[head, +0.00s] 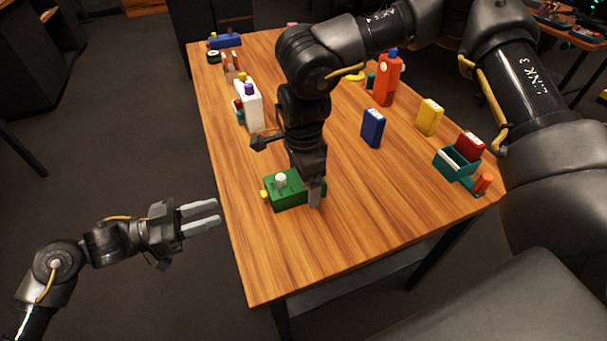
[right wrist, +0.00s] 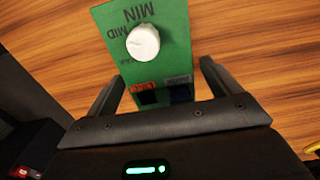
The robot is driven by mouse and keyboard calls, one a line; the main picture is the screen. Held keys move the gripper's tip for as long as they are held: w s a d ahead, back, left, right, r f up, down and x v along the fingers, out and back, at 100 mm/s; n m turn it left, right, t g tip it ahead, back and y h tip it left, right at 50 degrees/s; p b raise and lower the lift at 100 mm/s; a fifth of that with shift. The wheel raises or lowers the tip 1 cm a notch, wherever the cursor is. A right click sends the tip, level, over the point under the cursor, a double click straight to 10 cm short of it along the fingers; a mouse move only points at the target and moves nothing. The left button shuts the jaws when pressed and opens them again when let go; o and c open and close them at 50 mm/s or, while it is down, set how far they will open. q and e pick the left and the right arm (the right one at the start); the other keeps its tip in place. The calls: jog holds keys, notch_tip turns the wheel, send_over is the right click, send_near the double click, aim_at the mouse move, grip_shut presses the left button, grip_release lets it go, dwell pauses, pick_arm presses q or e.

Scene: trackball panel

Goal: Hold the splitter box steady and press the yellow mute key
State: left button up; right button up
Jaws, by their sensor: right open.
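The green splitter box (head: 290,199) lies on the wooden table near its left edge, with a white knob (head: 281,180) on top. The yellow mute key (head: 264,194) sticks out of its left end. My right gripper (head: 314,198) is down at the box's right end, hiding part of it. In the right wrist view the box (right wrist: 178,52) extends between the two open fingers (right wrist: 162,78); whether they touch it is unclear. The knob (right wrist: 143,42) shows beyond them, but the yellow key is out of that view. My left gripper (head: 217,213) is open and empty, left of the table edge.
A blue box (head: 373,128), a yellow box (head: 429,117), an orange bottle (head: 387,80) and a teal container (head: 457,164) stand to the right. A white bottle (head: 250,105) stands behind the splitter box. The table (head: 330,250) is clear in front.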

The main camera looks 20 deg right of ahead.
jog(key=c, duration=1.1)
pick_arm(q)
grip_shut()
dwell(0.8)
